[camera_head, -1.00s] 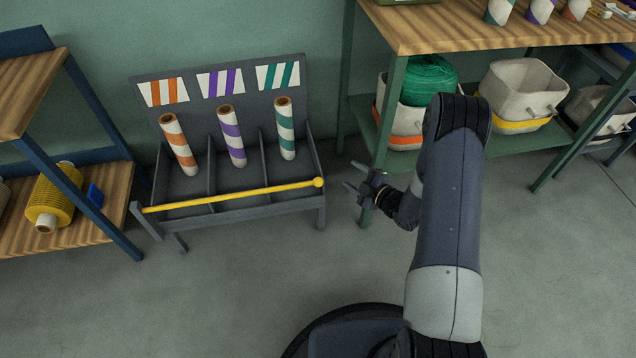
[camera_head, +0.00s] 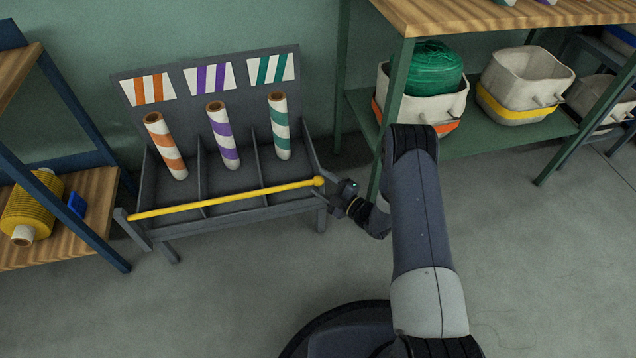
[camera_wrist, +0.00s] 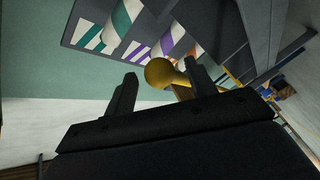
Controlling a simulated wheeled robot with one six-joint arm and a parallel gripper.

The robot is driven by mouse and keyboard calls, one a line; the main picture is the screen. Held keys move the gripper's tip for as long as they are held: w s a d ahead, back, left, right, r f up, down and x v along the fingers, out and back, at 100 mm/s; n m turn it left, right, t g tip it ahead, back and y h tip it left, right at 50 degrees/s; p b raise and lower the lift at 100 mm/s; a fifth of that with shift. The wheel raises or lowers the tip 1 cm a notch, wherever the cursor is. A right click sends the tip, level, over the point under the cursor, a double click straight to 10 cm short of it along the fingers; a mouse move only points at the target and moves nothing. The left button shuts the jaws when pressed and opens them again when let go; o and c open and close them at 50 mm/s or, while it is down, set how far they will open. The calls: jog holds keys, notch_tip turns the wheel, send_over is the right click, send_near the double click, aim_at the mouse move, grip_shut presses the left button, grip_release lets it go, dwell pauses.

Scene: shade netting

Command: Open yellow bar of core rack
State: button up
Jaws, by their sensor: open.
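The yellow bar (camera_head: 230,198) lies across the front of the grey core rack (camera_head: 262,212), with a round knob (camera_head: 319,181) at its right end. Striped cores in orange (camera_head: 166,146), purple (camera_head: 222,136) and green (camera_head: 279,126) stand in the rack's three compartments. My gripper (camera_head: 330,192) is at the rack's right front corner, close to the knob. In the wrist view the two fingers (camera_wrist: 160,88) are apart, and the yellow knob (camera_wrist: 159,72) shows between and beyond their tips. I cannot tell whether a finger touches it.
A green-legged shelf (camera_head: 500,140) with white baskets (camera_head: 520,85) and a green net roll (camera_head: 424,70) stands at right. A blue-framed wooden shelf (camera_head: 90,200) with a yellow spool (camera_head: 30,208) stands at left. The floor in front of the rack (camera_head: 220,280) is clear.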

jog(key=shift+x, duration=1.15)
grip_shut()
